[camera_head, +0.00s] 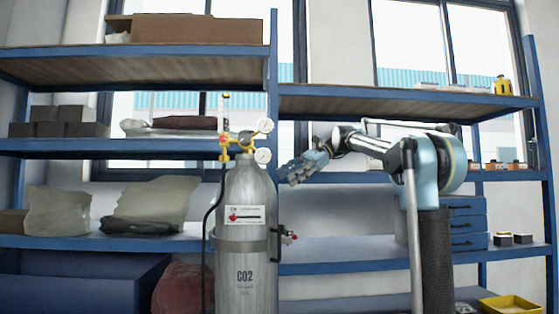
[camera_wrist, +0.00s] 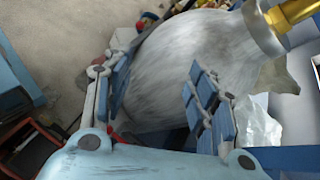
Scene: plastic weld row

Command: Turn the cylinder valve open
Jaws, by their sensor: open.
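A grey gas cylinder (camera_head: 245,225) marked CO2 stands upright in front of the blue shelves. A brass valve and regulator (camera_head: 246,139) with two round gauges sits on its top. My gripper (camera_head: 305,167) is to the right of the cylinder's shoulder, a little below the gauges, with a gap between them in the head view. In the wrist view my gripper (camera_wrist: 160,98) is open, its two blue-padded fingers apart. The cylinder's rounded top (camera_wrist: 190,60) lies beyond the fingers, and a brass neck part (camera_wrist: 288,14) shows at the upper right. I see nothing held.
Blue shelving (camera_head: 160,146) stands behind, with a cardboard box (camera_head: 200,29), dark blocks (camera_head: 60,122) and plastic bags (camera_head: 150,202). A black hose (camera_head: 207,230) hangs on the cylinder's left. A red-handled fitting (camera_head: 289,237) is on its right. A yellow tray (camera_head: 510,304) lies at the lower right.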

